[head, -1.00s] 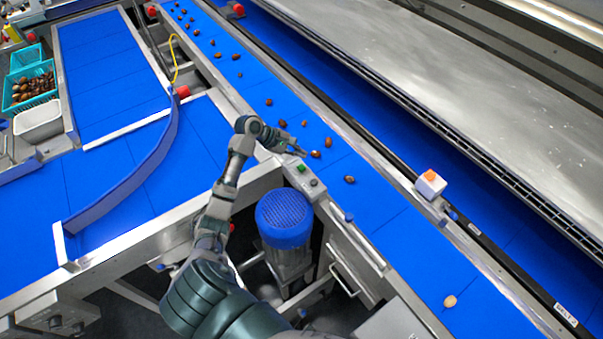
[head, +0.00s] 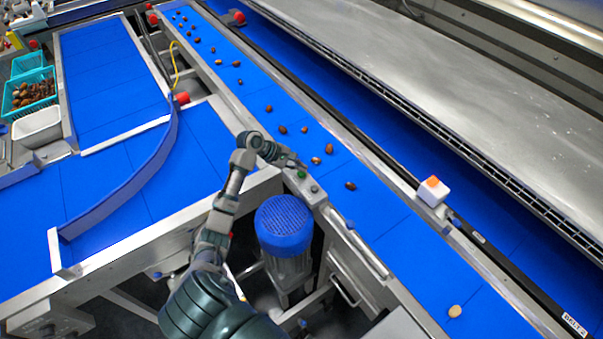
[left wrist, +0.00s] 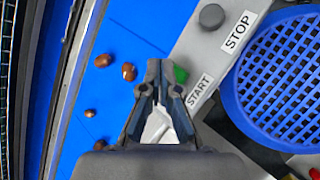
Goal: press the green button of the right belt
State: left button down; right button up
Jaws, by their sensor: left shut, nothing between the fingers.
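The right belt (head: 385,215) is a long blue belt carrying scattered brown dates. Its control box (head: 309,185) sits on the near metal edge, with a green button (head: 301,174) and a dark button (head: 314,188). In the left wrist view the green button (left wrist: 180,74) is by the START label, and the grey button (left wrist: 211,16) is by STOP. My left gripper (head: 301,165) is shut and empty, its tips right beside the green button. In the left wrist view the fingertips (left wrist: 160,72) partly cover the green button; I cannot tell whether they touch it. My right gripper is out of view.
A blue-topped motor (head: 284,225) stands just below the control box. A curved blue guide (head: 130,185) crosses the left belt. A white box with an orange top (head: 432,190) sits on the far rail. Teal crates (head: 30,88) stand at the upper left.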

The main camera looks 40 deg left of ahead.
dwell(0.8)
pick_arm(q)
jog(key=shift+f+p, duration=0.2)
jog(key=shift+p, duration=0.55)
jog(key=shift+f, duration=0.1)
jog(key=shift+d+f, duration=0.1)
jog(key=shift+f, duration=0.4)
dwell(0.4)
jog(key=shift+r+p, duration=0.9)
jog(key=shift+p, duration=0.8)
